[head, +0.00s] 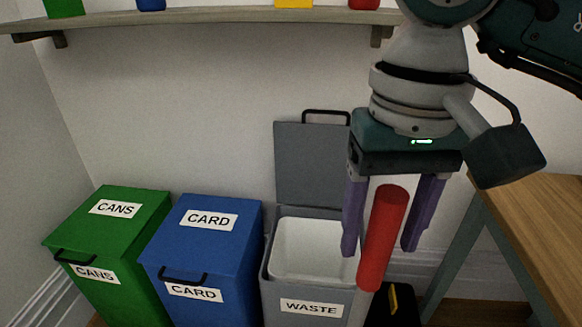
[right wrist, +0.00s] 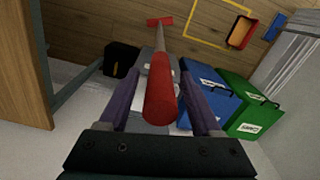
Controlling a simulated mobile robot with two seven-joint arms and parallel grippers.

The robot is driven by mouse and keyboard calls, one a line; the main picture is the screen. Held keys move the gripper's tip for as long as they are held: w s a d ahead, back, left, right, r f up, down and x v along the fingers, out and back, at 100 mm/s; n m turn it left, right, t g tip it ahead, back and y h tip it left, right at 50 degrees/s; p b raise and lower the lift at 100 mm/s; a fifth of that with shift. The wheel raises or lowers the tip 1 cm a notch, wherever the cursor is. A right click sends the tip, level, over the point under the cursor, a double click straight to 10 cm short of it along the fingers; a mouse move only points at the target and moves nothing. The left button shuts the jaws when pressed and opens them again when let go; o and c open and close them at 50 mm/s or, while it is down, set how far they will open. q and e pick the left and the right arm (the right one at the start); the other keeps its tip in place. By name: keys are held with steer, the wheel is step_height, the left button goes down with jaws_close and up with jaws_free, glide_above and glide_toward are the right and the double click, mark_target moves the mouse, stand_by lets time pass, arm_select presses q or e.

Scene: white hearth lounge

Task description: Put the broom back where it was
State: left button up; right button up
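The broom's thick red handle end (head: 383,238) stands tilted below the palm of my right gripper (head: 390,250), between its two purple fingers. Gaps show on both sides of the handle, so the gripper is open around it, apart from it. In the right wrist view, the red handle end (right wrist: 160,98) is nearest, between the fingertips (right wrist: 162,85). A thinner grey shaft runs away from it to a small red head (right wrist: 160,21) against the wooden floor. My left gripper is not in view.
Green CANS bin (head: 125,235), blue CARD bin (head: 205,250) and grey WASTE bin (head: 310,309), its lid raised, stand along the wall. A black item (head: 392,305) sits beside them. A wooden table (head: 545,220) is at right.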

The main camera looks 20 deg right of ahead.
step_height(320, 180, up, 12)
steer(key=shift+f+p, duration=0.2)
steer(key=shift+p, duration=0.35)
steer(key=shift+r, duration=0.35)
